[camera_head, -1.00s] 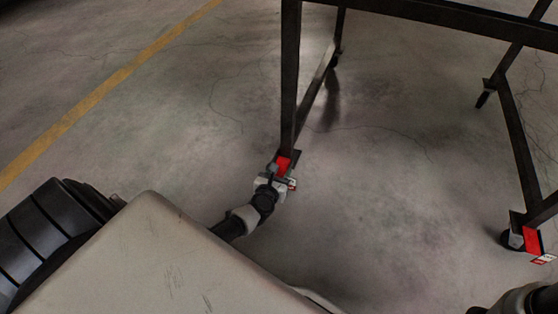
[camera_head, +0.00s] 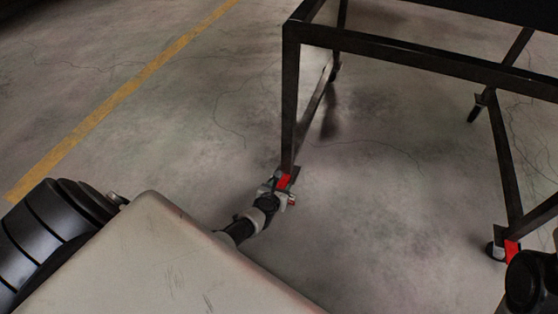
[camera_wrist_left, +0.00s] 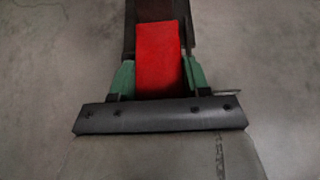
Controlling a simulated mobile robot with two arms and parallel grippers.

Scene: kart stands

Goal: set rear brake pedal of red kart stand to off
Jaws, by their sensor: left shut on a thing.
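The kart stand (camera_head: 289,95) has a dark metal frame on casters. At the foot of its near left leg is a red brake pedal (camera_head: 285,181). My left gripper (camera_head: 279,186) is low at that caster and shut on the pedal. In the left wrist view the red pedal (camera_wrist_left: 158,55) lies between the two green fingers (camera_wrist_left: 158,82). The caster wheel there is mostly hidden. A second red pedal (camera_head: 512,249) is on the caster at the near right leg, partly covered by my right arm. My right gripper is not in view.
Bare cracked concrete floor (camera_head: 390,215) lies under and around the stand. A yellow line (camera_head: 120,100) runs across the floor at the left. The stand's crossbar (camera_head: 420,65) spans above the floor between the legs.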

